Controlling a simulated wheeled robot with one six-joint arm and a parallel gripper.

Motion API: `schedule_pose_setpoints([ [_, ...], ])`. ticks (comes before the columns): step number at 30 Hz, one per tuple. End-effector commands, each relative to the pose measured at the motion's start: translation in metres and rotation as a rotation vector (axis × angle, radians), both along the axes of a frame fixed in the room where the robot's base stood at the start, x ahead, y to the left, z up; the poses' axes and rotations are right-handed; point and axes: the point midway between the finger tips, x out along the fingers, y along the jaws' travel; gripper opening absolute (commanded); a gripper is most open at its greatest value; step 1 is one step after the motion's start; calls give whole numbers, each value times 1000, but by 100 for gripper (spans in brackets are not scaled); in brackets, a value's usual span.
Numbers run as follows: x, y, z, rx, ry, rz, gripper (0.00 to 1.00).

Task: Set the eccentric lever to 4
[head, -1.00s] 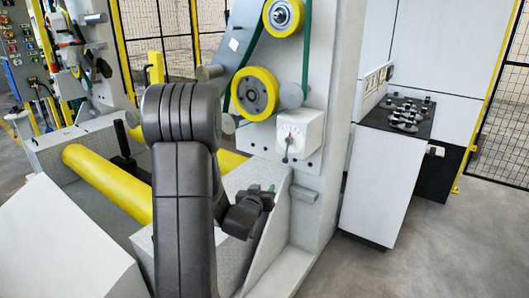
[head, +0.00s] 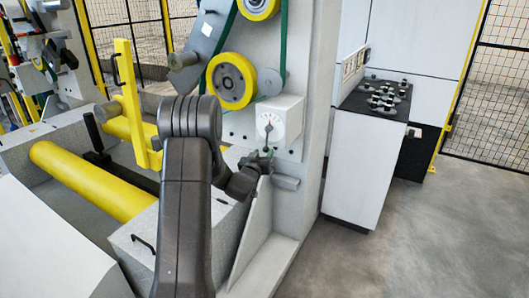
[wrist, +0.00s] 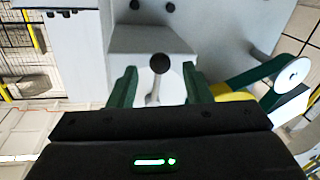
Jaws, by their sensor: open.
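The eccentric lever (head: 267,137) hangs almost straight down from the round dial (head: 270,123) on the front of a white box (head: 287,109). The numbers on the dial are too small to read. In the wrist view the lever's dark ball knob (wrist: 160,63) and pale rod stand between the two green fingers. My gripper (wrist: 160,76) is open around the lever, with a gap visible on both sides. In the head view my gripper (head: 259,158) is just below the dial, at the lever's lower end. The dial face is not visible in the wrist view.
Yellow rollers (head: 231,80) with a green belt sit above the box on the grey machine frame.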

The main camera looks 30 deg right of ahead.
Motion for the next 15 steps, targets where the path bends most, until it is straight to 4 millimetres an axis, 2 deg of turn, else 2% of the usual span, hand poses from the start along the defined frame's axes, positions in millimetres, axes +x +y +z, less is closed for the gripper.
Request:
schedule_pose_setpoints([
  [6,13,-16,0,0,0,0,45],
  [15,16,-19,0,1,1,1,45],
])
